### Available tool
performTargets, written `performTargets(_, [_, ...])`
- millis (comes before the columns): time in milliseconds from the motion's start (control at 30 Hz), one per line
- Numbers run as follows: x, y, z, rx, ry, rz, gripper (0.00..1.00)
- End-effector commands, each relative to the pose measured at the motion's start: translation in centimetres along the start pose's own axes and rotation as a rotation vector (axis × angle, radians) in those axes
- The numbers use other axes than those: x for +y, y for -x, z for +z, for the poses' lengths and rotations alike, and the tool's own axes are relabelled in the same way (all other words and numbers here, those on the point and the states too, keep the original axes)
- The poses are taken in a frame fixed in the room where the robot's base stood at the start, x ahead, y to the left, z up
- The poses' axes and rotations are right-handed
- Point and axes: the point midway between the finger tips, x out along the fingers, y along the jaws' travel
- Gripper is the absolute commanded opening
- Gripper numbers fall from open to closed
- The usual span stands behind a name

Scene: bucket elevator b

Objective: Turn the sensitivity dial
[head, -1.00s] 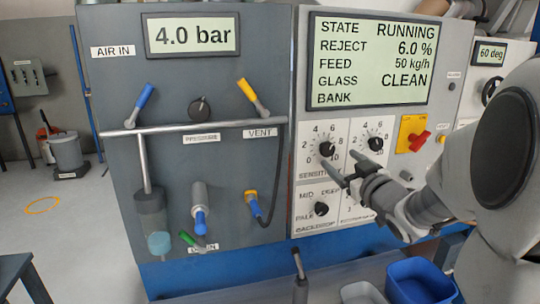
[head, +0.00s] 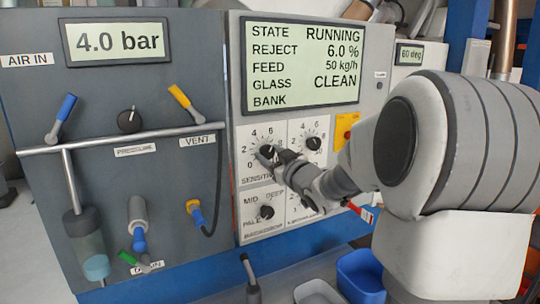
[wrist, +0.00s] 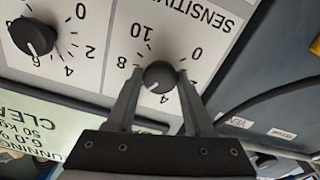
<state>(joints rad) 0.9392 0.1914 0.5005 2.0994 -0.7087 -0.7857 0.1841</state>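The sensitivity dial (head: 267,152) is a black round knob on a white scale from 0 to 10, on the grey panel. In the wrist view, which is upside down, the dial (wrist: 159,75) sits between the two fingertips. Its white pointer mark lies between 4 and 6. My gripper (wrist: 160,73) has one finger on each side of the knob, close against it and seemingly touching. In the head view my gripper (head: 282,158) reaches in from the right and partly covers the dial and its label.
A similar dial (head: 313,143) is close on the right and a backdrop selector (head: 266,212) is below. The display (head: 303,62) is above. On the left panel are levers and a horizontal pipe (head: 120,137). A blue bin (head: 362,275) stands below.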

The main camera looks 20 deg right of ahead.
Motion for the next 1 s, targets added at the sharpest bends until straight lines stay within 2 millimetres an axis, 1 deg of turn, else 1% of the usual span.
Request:
performTargets(33, [-0.01,0.01,0.00,0.000,0.000,0.000,0.33])
performTargets(167, [-0.01,0.02,0.01,0.000,0.000,0.000,0.09])
performTargets(200, [-0.01,0.02,0.01,0.000,0.000,0.000,0.02])
performTargets(233, [-0.01,0.02,0.01,0.000,0.000,0.000,0.00])
performTargets(367, [-0.02,0.00,-0.14,0.000,-0.019,-0.001,0.00])
performTargets(433, [0.04,0.00,-0.32,-0.001,-0.063,-0.001,0.00])
performTargets(700, [0.01,0.00,-0.32,-0.002,-0.334,-0.002,0.00])
performTargets(800, [-0.01,0.00,-0.15,-0.002,-0.395,-0.001,0.00])
performTargets(1000, [-0.01,0.02,0.03,0.000,-0.427,0.000,0.00])
